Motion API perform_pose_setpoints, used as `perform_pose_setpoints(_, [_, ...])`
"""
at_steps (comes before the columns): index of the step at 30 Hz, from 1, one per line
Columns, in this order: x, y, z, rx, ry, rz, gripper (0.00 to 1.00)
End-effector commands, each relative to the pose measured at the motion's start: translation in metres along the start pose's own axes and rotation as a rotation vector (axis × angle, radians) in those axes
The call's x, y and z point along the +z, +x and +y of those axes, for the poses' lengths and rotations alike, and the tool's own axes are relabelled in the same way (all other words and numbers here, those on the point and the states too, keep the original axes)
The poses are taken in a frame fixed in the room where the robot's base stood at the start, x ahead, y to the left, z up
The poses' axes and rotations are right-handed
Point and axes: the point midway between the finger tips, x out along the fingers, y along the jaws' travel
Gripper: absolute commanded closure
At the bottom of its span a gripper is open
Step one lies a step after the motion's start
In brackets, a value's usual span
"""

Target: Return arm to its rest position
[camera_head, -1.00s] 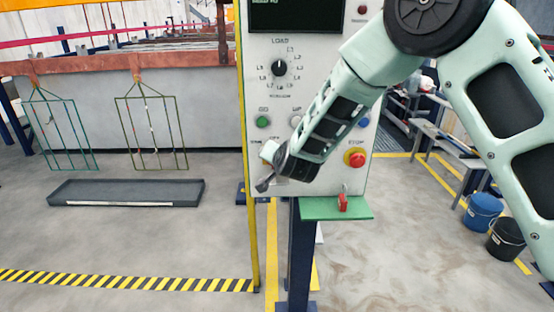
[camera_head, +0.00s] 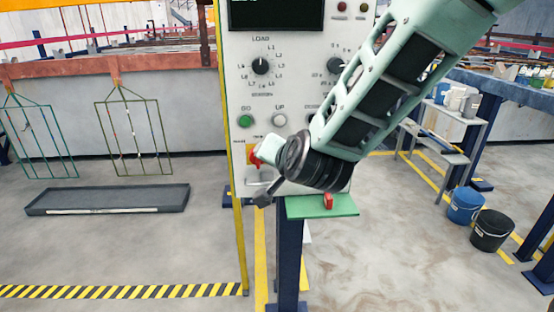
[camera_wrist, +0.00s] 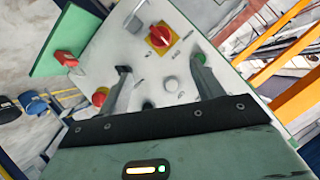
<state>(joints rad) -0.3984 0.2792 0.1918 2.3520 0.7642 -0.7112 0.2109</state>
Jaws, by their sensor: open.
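My gripper (camera_wrist: 160,68) is open and empty, its two dark fingers apart in front of the control panel (camera_head: 236,60). In the head view my gripper (camera_head: 264,178) is angled down-left over the panel's lower part, seen partly edge-on. The red and yellow switch (camera_head: 254,156) is just beside it; this switch also shows in the wrist view (camera_wrist: 160,37), beyond the fingers. The green button (camera_head: 246,121) and the white button (camera_head: 279,120) are clear of my arm in the head view. The stop button is hidden there, but a red button (camera_wrist: 100,96) shows in the wrist view.
A green shelf (camera_head: 305,207) with a red item (camera_head: 328,201) juts out below the panel. A grey tray (camera_head: 110,199) lies on the floor at left, under hanging wire racks (camera_head: 137,140). Blue (camera_head: 465,206) and black (camera_head: 491,231) buckets stand at right. The floor in front is open.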

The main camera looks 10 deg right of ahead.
Motion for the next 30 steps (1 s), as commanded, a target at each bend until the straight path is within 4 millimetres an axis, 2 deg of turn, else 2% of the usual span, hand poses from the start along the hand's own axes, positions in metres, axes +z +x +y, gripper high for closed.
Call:
perform_pose_setpoints(13, [0.0,-0.005,0.0,0.0,0.0,0.0,0.34])
perform_pose_setpoints(17, [0.016,-0.018,-0.01,-0.029,-0.054,-0.1,0.34])
perform_pose_setpoints(20, [0.045,-0.045,-0.02,-0.073,-0.163,-0.269,0.34])
perform_pose_setpoints(23, [0.079,-0.086,-0.021,-0.111,-0.322,-0.476,0.34])
perform_pose_setpoints(27, [0.115,-0.15,0.0,-0.127,-0.582,-0.748,0.34])
perform_pose_setpoints(30, [0.127,-0.193,0.026,-0.108,-0.762,-0.91,0.34])
